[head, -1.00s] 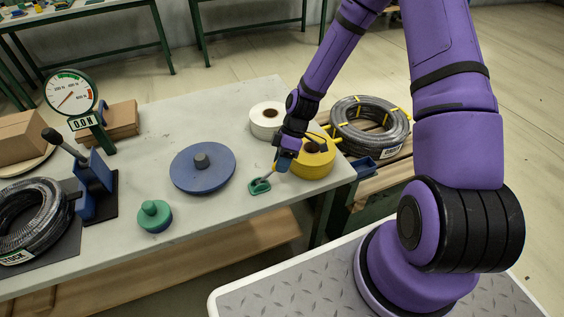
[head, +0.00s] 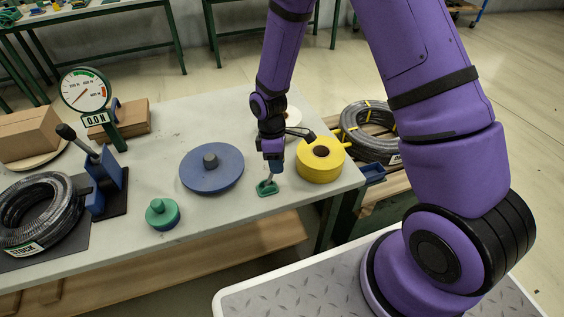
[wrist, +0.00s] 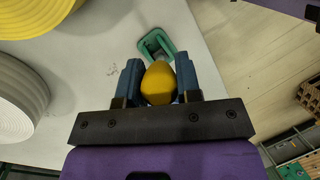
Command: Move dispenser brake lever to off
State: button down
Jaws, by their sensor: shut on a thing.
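The brake lever has a small green base (head: 267,188) near the front edge of the table, with a short grey rod rising from it. The base shows in the wrist view (wrist: 153,43) just beyond my fingers. My gripper (head: 272,160) is above the base, shut on the lever's yellow knob (wrist: 158,84), which sits between the two blue fingers. The rod stands close to upright, leaning slightly right in the head view. The yellow dispenser (head: 320,170) is just right of my gripper. No on or off marking is readable.
A white roll (head: 293,117) stands behind my gripper. A blue disc (head: 205,180) and a green knobbed piece (head: 160,222) lie to the left. A hose coil (head: 372,150) rests on a pallet at right. Table between disc and lever is clear.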

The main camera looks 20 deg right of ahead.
jog(key=shift+a+r+h, duration=0.15)
jog(key=shift+a+h, duration=0.45)
jog(key=shift+a+r+h, duration=0.15)
jog(key=shift+a+h, duration=0.4)
jog(key=shift+h, duration=0.05)
jog(key=shift+a, duration=0.65)
jog(key=c, duration=0.8)
grip_release()
jog(key=v, duration=1)
jog(key=shift+a+r, duration=0.2)
jog(key=shift+r, duration=0.15)
